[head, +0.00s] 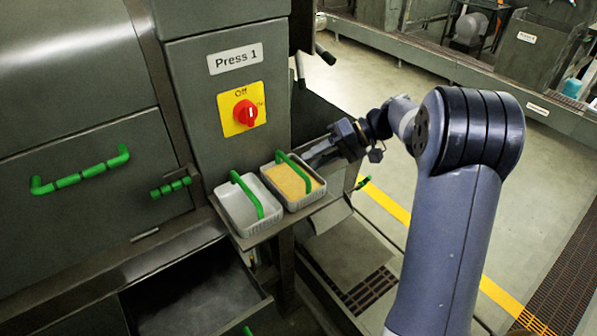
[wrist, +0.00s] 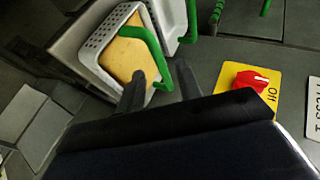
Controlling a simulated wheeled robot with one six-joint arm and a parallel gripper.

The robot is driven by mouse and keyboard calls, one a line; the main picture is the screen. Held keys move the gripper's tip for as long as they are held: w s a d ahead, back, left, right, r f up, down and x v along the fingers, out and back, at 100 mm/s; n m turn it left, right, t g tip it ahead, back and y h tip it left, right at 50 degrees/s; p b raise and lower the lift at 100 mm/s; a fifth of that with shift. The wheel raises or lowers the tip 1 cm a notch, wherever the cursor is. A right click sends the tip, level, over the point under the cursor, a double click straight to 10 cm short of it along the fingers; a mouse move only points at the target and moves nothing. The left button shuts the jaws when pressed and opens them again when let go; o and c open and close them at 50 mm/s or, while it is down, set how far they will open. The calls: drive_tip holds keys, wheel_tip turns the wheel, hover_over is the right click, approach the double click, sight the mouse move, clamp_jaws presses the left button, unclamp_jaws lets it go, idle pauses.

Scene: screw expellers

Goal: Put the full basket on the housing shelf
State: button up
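The full basket (head: 318,190) is grey with a green handle and tan contents. It sits upright on the housing shelf (head: 262,235), below the Press 1 switch. An empty grey basket (head: 243,212) with a green handle stands close on its left. My gripper (head: 309,157) is beside the full basket at its right rear. In the wrist view, my gripper (wrist: 161,72) has its two dark fingers apart, with the lower end of the full basket's green handle (wrist: 150,48) showing between them. I cannot tell whether the fingers touch the handle.
The red switch (head: 245,113) on its yellow plate is on the housing just behind the baskets. An open drawer (head: 195,300) lies below left of the shelf. Green bar handles (head: 80,171) stick out at left. The floor (head: 375,150) right of the housing is clear.

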drive_tip(key=shift+v, duration=2.3)
